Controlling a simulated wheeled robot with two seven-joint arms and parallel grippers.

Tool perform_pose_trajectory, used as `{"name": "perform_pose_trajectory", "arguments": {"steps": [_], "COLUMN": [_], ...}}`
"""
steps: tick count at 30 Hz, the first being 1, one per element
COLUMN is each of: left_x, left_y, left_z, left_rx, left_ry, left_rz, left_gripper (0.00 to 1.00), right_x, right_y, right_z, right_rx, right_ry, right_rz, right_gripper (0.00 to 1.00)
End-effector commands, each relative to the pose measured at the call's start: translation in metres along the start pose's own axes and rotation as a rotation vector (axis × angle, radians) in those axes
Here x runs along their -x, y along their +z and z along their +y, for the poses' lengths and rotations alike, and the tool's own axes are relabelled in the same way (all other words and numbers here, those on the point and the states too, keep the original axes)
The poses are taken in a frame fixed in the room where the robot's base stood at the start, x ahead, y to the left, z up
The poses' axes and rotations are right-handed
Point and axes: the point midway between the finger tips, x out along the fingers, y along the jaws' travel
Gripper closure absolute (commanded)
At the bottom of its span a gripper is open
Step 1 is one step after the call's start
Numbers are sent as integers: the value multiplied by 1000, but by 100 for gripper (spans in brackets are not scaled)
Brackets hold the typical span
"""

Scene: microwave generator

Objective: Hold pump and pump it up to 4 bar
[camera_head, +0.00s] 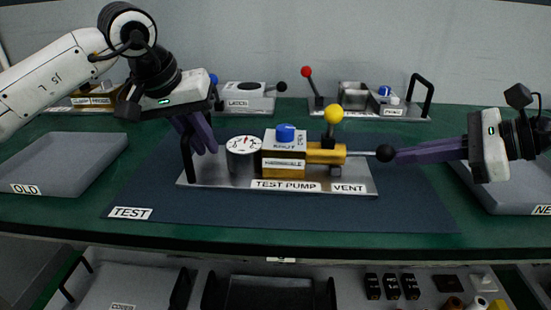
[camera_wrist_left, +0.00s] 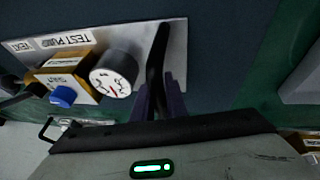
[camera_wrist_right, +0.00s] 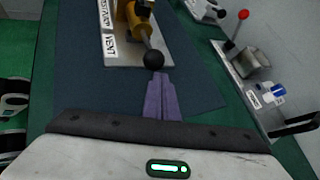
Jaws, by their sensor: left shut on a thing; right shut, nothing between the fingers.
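The test pump (camera_head: 275,187) lies on the blue TEST mat (camera_head: 235,215). It has a round white gauge (camera_head: 243,148) with a red needle, a blue knob (camera_head: 286,133), a yellow knob (camera_head: 333,113) and a lever ending in a black ball (camera_head: 385,153). The needle's reading is too small to tell. My left gripper (camera_head: 200,140) is shut on the black handle (camera_wrist_left: 157,60) at the pump's left end. My right gripper (camera_head: 395,156) is shut and empty, its fingertips right beside the black ball; in the right wrist view the ball (camera_wrist_right: 153,60) sits just beyond the tips.
A grey OLD tray (camera_head: 65,160) is at left, and another tray (camera_head: 510,190) is at right under my right arm. Behind stand a LADCO-labelled block (camera_head: 248,100) and a fixture with a red-ball lever (camera_head: 306,72). Open drawers lie below the front edge.

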Motion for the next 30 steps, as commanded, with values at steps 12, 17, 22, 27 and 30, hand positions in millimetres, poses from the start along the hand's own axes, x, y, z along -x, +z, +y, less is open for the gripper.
{"name": "perform_pose_trajectory", "arguments": {"steps": [12, 17, 22, 27, 30], "left_x": [-6, -6, -5, -5, -5], "left_y": [5, 5, 5, 5, 5], "left_z": [0, 0, 0, 0, 0], "left_rx": [-4, -4, -4, -4, -4], "left_ry": [-3, -3, -2, -2, -2], "left_rz": [-14, -14, -14, -14, -14], "left_gripper": [100, 100, 100, 100, 100], "right_x": [-12, -12, -18, -22, -22], "right_y": [9, 10, 15, 19, 19], "right_z": [7, 7, 10, 12, 12], "right_rx": [1, 2, 3, 3, 3], "right_ry": [4, 4, 4, 3, 3], "right_rz": [-4, -5, -6, -7, -7], "right_gripper": [100, 100, 100, 100, 100]}}
